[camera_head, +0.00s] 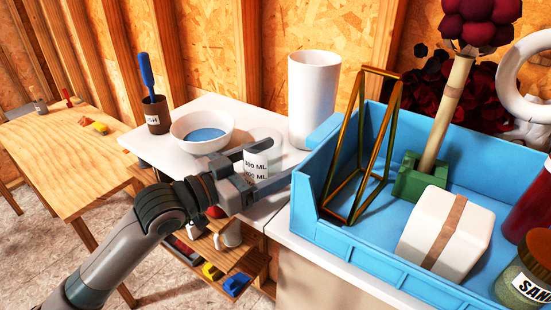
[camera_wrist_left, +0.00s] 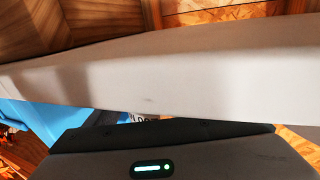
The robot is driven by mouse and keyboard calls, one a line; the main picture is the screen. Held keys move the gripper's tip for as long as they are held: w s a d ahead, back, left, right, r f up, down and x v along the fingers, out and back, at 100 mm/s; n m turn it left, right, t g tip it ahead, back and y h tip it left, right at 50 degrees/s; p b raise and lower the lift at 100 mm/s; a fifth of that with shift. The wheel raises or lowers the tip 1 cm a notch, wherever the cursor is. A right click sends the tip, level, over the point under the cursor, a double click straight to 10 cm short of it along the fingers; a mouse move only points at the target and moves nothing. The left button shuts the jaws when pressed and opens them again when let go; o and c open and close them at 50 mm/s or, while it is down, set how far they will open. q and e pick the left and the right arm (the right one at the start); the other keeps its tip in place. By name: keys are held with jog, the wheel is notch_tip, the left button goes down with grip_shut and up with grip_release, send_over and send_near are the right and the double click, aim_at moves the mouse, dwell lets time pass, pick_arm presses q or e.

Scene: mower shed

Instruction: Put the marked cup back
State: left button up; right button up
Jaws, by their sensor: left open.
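The marked cup (camera_head: 256,163) stands on the white worktop, with black ML lettering on a white patch. The rest of it looks pale or see-through and is hard to make out. My left gripper (camera_head: 277,164) comes in from the left, open, with its fingers apart and the lettered patch showing between them. I cannot tell whether either finger touches the cup. In the left wrist view a pale band fills the middle, and a scrap of lettering (camera_wrist_left: 145,117) shows below it. My right gripper is not in view.
A white bowl (camera_head: 190,136) with blue contents and a brown pot (camera_head: 156,119) holding a blue-handled tool stand left of the cup. A tall white cylinder (camera_head: 313,95) stands behind it. A blue bin (camera_head: 390,269) with a brass frame (camera_head: 356,150) and a white box (camera_head: 420,225) is on the right.

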aim_at(246, 172)
pick_arm(q)
jog(key=shift+s+a+b, duration=0.3)
jog(key=shift+s+a, duration=0.05)
jog(key=shift+a, duration=0.2)
jog(key=b+v, duration=0.3)
jog(key=v, duration=0.6)
jog(key=shift+f, duration=0.1)
jog(key=shift+b+v, duration=0.3)
jog(key=shift+v, duration=0.5)
